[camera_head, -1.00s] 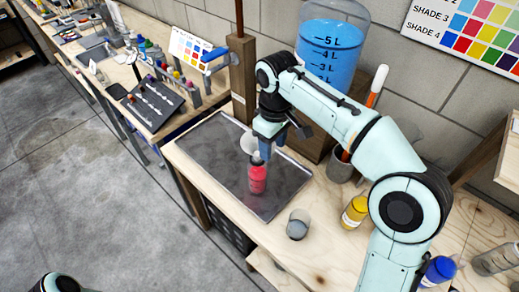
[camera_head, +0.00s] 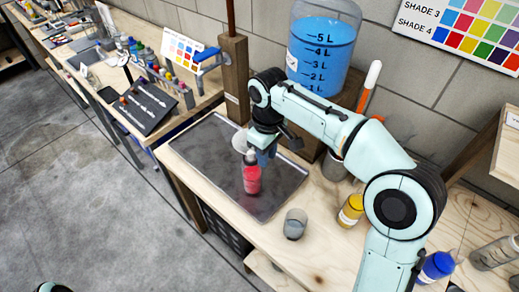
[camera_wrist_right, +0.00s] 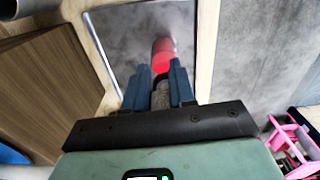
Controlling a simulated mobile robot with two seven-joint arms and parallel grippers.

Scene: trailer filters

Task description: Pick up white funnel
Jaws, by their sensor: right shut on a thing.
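The white funnel (camera_head: 240,141) shows in the head view as a pale round shape just above the red bottle (camera_head: 251,180), which stands on the dark metal tray. My right gripper (camera_head: 262,156) is at the funnel's right side, above the bottle, and is shut on the funnel. In the right wrist view a grey-white piece (camera_wrist_right: 160,97) sits between the two blue fingers of my right gripper (camera_wrist_right: 160,80), and the red bottle (camera_wrist_right: 163,53) lies beyond them. Whether the funnel touches the bottle's top, I cannot tell. My left gripper is out of view.
The metal tray (camera_head: 212,165) lies on the wooden bench. A small clear cup (camera_head: 295,224), a yellow bottle (camera_head: 350,211) and a blue bottle (camera_head: 436,266) stand to the right. A big blue-filled container (camera_head: 322,50) and a wooden post (camera_head: 233,80) stand behind.

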